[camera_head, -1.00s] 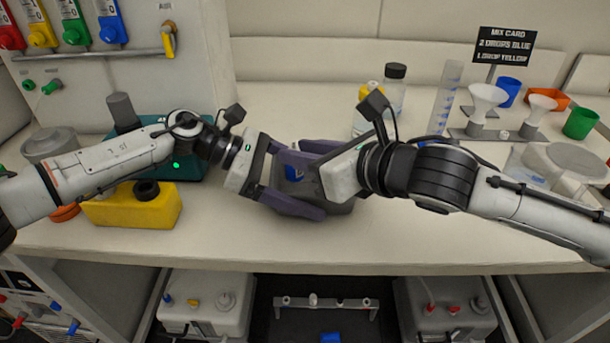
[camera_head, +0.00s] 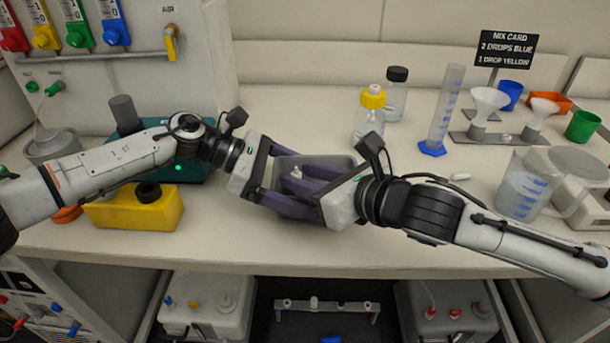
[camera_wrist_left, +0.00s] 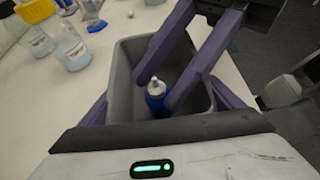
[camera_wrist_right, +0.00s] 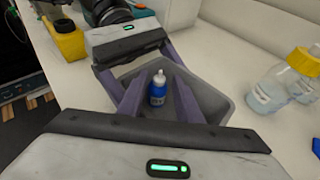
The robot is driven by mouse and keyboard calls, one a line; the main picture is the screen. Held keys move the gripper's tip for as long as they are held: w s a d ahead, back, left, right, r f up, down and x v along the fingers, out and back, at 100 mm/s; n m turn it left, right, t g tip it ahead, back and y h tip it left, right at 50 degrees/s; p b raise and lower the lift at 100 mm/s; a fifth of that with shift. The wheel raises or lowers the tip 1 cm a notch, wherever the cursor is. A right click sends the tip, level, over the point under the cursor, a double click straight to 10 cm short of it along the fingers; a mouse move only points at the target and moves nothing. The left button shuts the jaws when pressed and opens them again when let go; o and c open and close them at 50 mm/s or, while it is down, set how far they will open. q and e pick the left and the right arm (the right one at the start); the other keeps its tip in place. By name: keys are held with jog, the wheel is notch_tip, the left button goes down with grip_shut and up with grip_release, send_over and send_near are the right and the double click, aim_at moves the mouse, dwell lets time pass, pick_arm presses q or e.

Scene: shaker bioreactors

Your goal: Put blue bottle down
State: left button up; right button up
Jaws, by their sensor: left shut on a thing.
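The blue bottle (camera_wrist_right: 157,92) stands inside a grey bin (camera_wrist_left: 126,62), upright or nearly so. Its pale cap (camera_head: 297,172) shows in the head view, and its blue body shows in the left wrist view (camera_wrist_left: 157,100). My left gripper (camera_head: 318,190) has its purple fingers along the outside of two opposite bin walls and is shut on the bin. My right gripper (camera_head: 299,182) reaches into the bin from the right. Its fingers are apart on either side of the bottle, with gaps visible in the right wrist view. The fingers hide much of the bin.
A yellow container (camera_head: 135,207) stands left of the bin. A yellow-capped bottle (camera_head: 369,115), a dark-capped bottle (camera_head: 394,95) and a measuring cylinder (camera_head: 445,110) stand behind. A beaker (camera_head: 523,185) stands at right. The counter's front edge is close to the bin.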

jog(key=shift+s, duration=0.1)
jog(key=shift+r, duration=0.15)
jog(key=v, duration=1.2)
jog(key=shift+d, duration=0.1)
pick_arm(q)
jog(key=o, duration=0.7)
jog(key=shift+c, duration=0.2)
jog(key=v, duration=1.2)
